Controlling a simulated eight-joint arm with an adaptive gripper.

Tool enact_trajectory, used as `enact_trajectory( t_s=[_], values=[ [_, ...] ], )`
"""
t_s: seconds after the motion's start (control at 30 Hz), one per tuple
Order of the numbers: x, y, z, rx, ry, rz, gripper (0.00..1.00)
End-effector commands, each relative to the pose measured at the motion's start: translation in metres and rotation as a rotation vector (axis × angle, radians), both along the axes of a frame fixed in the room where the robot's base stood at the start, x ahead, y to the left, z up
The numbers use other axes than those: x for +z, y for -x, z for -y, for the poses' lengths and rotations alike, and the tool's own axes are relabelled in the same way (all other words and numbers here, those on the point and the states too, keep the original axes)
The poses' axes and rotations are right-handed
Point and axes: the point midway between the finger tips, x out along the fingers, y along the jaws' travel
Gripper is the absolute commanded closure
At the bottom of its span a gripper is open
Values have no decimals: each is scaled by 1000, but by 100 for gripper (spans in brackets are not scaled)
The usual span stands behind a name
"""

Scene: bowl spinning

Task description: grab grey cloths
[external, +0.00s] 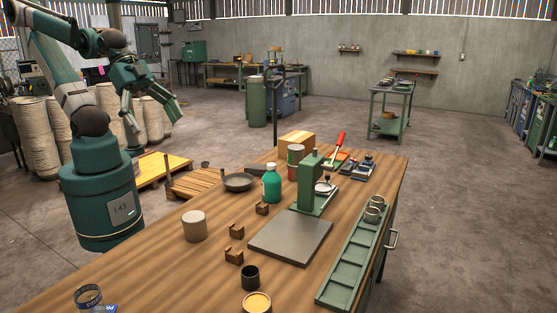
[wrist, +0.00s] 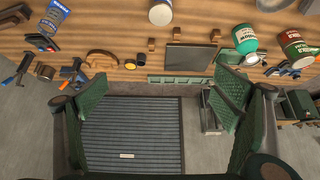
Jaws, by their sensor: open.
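My gripper (external: 152,128) is raised beside the left end of the wooden workbench (external: 160,275) in the external view. It is apart from everything on the bench. In the wrist view my gripper (wrist: 162,88) has its two green fingers spread wide, and nothing is held between them. I cannot clearly pick out any grey cloths in either view. A flat grey plate or sheet (external: 290,239) lies on the bench, and it also shows in the wrist view (wrist: 190,57). I cannot tell if it is cloth. A pale cylinder (external: 194,226) stands to its left.
A green bottle (external: 271,184), dark pan (external: 237,182), green press (external: 311,185), small wooden blocks (external: 236,231), black cup (external: 250,277) and green tray (external: 345,265) crowd the bench. A dark ribbed panel (wrist: 130,130) lies beyond the bench edge. Open floor (external: 460,240) lies to the right.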

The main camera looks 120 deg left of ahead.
Motion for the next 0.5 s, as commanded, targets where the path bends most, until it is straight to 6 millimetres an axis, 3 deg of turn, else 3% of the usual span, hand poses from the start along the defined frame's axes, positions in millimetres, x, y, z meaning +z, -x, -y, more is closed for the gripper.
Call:
enact_trajectory(
  t_s=[0.5],
  values=[
    [-1, -8, -10, 45, 16, -18, 12]
  ],
)
